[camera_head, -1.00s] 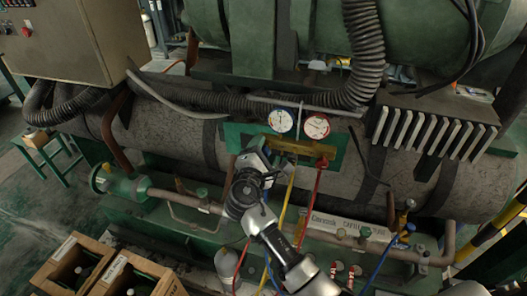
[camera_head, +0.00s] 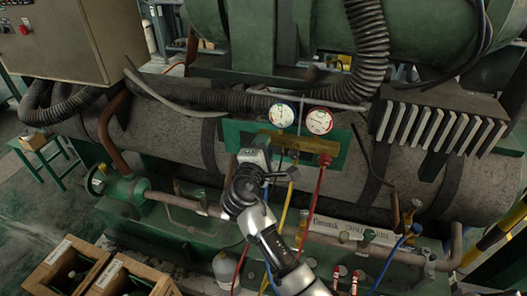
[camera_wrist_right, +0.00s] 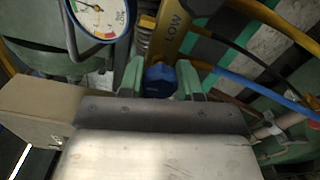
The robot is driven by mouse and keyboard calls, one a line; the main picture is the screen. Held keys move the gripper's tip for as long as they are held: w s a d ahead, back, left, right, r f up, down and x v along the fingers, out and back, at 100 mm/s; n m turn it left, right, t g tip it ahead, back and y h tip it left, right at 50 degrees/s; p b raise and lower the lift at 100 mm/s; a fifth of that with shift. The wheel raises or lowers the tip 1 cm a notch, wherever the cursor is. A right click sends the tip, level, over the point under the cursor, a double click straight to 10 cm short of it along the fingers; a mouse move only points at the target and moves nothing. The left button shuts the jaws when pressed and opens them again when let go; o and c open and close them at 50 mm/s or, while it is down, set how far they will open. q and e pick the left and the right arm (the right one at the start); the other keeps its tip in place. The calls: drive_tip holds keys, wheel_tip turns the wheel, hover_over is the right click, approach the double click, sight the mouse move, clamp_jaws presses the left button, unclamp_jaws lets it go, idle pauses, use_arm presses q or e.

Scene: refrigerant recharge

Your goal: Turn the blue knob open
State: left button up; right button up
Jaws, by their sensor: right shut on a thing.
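The blue knob (camera_wrist_right: 159,79) sits between the two green fingertips of my right gripper (camera_wrist_right: 160,80) in the right wrist view. The gripper is shut on it. In the head view my right gripper (camera_head: 266,158) is at the left end of the brass gauge manifold (camera_head: 304,148) and hides the blue knob. The blue-rimmed gauge (camera_head: 282,115) is just above, and it also shows in the wrist view (camera_wrist_right: 98,14). The red gauge (camera_head: 319,121) and red knob (camera_head: 325,160) are on the right side. My left gripper is not in view.
Yellow, red and blue hoses hang below the manifold, close to my right arm. A large grey cylinder (camera_head: 180,135) lies behind. A black corrugated hose (camera_head: 368,50) runs above. Wooden crates (camera_head: 65,265) stand at the lower left.

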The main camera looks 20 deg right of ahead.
sight(277, 121)
drive_tip(key=o, duration=0.9)
wheel_tip(277, 121, up, 4)
drive_tip(key=shift+w+r, duration=0.1)
drive_tip(key=o, duration=0.4)
drive_tip(key=shift+s+d+r, duration=0.75)
drive_tip(key=shift+d+r, duration=0.05)
drive_tip(key=shift+d, duration=0.2)
drive_tip(key=s+d+r, duration=0.1)
drive_tip(key=s, duration=0.1)
drive_tip(key=s+d+r, duration=0.3)
drive_tip(key=s+d, duration=0.1)
drive_tip(key=shift+s+d+r, duration=0.1)
drive_tip(key=shift+s+r, duration=0.15)
drive_tip(key=shift+r, duration=0.05)
drive_tip(key=c, duration=0.4)
drive_tip(key=shift+s+d+r, duration=0.3)
drive_tip(key=shift+s+d, duration=0.1)
drive_tip(key=shift+s, duration=0.05)
